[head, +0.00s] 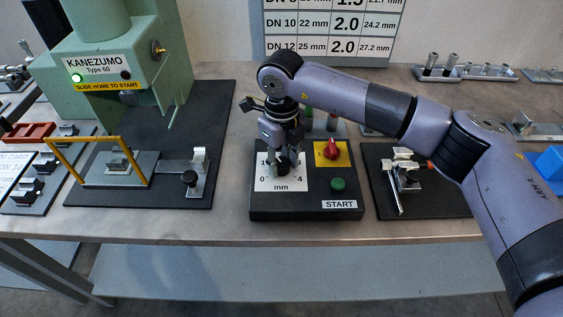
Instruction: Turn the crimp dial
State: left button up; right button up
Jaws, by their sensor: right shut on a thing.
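The crimp dial (283,166) is a small black knob on a white scale plate (280,187) marked 0, 4 and mm. The plate is on the left half of a black control box (305,208). My right gripper (283,160) points down over the dial, its fingers shut on the knob. The fingers and wrist hide part of the scale, so the dial's setting cannot be read. My left gripper is not in view.
On the same box are a red switch on a yellow plate (341,155) and a green START button (338,184). A green press (105,55) with a yellow frame (52,160) stands left. A metal fixture (405,176) lies right. A size chart (330,25) hangs behind.

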aim_at(282, 163)
jog(key=o, duration=1.2)
jog(key=shift+c, duration=0.2)
jog(key=shift+r, duration=0.1)
notch_tip(282, 163, up, 12)
